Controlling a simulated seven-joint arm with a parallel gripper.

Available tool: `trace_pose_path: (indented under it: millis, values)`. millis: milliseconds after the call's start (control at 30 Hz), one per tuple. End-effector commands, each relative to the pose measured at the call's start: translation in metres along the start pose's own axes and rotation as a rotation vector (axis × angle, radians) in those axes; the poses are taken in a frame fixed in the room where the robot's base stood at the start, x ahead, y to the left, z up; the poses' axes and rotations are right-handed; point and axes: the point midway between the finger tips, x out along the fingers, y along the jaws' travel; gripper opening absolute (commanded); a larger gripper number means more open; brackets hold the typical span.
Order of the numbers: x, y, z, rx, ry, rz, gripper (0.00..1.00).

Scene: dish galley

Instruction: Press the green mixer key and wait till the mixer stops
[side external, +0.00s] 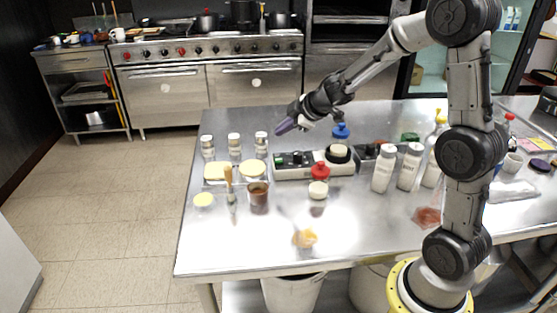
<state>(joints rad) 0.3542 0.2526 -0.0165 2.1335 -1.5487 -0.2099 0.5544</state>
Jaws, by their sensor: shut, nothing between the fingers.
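The mixer (318,171) looks to be the long pale unit in the middle of the steel table, with a dark control panel at its left end. A small green key (280,158) shows on that panel. A round white-topped part (338,151) sits at the unit's right end; whether it turns cannot be told.
A red-capped jar (319,185) stands in front of the mixer and a blue-topped bottle (341,132) behind it. White shaker bottles (383,168) stand to the right. Yellow-topped containers (216,172), a brush (229,182) and a brown cup (258,196) are to the left.

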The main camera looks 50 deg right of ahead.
Motion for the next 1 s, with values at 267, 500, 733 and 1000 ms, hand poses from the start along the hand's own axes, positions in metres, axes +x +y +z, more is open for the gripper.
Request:
trace_pose_path:
  millis: [267, 500, 733, 1000]
  values:
    - [0.014, -0.011, 0.010, 0.002, 0.000, -0.001, 0.00]
    - [0.030, -0.022, 0.022, 0.002, 0.000, -0.001, 0.00]
    - [0.042, -0.030, 0.030, 0.000, 0.002, 0.000, 0.00]
    - [0.045, -0.032, 0.032, 0.000, 0.001, 0.002, 0.00]
